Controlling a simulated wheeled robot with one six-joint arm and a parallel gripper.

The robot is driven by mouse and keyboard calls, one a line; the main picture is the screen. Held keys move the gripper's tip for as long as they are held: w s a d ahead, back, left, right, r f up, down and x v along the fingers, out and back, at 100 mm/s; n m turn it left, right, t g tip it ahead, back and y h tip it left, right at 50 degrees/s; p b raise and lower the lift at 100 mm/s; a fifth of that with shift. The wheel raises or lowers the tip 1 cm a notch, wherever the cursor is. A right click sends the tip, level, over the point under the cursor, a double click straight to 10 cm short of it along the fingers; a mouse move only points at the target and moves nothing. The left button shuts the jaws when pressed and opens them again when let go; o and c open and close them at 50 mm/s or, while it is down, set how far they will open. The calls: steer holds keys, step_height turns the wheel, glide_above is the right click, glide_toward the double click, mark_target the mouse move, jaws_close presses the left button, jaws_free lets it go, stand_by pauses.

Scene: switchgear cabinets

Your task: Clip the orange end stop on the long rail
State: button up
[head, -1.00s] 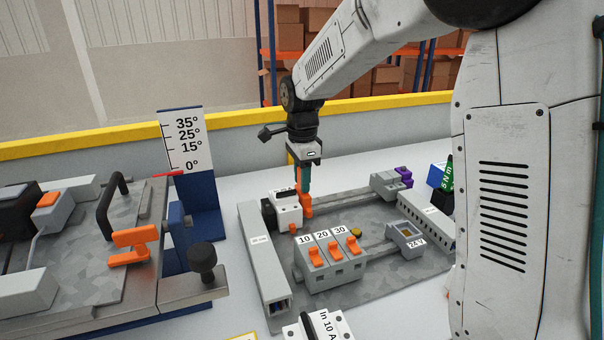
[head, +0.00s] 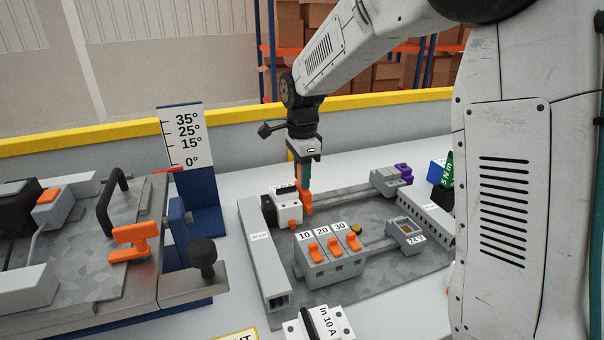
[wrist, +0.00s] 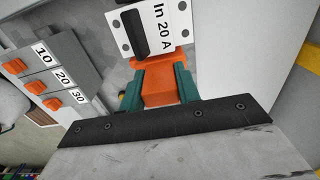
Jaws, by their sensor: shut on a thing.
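My gripper (head: 303,184) points down over the back part of the panel and is shut on the orange end stop (head: 306,204). In the wrist view the end stop (wrist: 160,88) sits between the two green fingers (wrist: 158,82). It is right beside the white block marked In 20 A (wrist: 158,28), which also shows in the head view (head: 285,205). The long rail (head: 345,194) runs right from there toward a grey block. The end stop is at the rail's left part; I cannot tell whether it is seated on it.
Breakers marked 10, 20 and 30 (head: 328,250) stand in front on a shorter rail. Grey ducts flank the panel at left (head: 264,252) and right (head: 428,218). A grey and purple block (head: 390,180) is at the rail's right. The rail's middle is clear.

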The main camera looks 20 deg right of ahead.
steer(key=shift+f, duration=1.15)
steer(key=o, duration=1.1)
steer(key=shift+c, duration=0.2)
step_height(320, 180, up, 8)
steer(key=shift+f, duration=0.1)
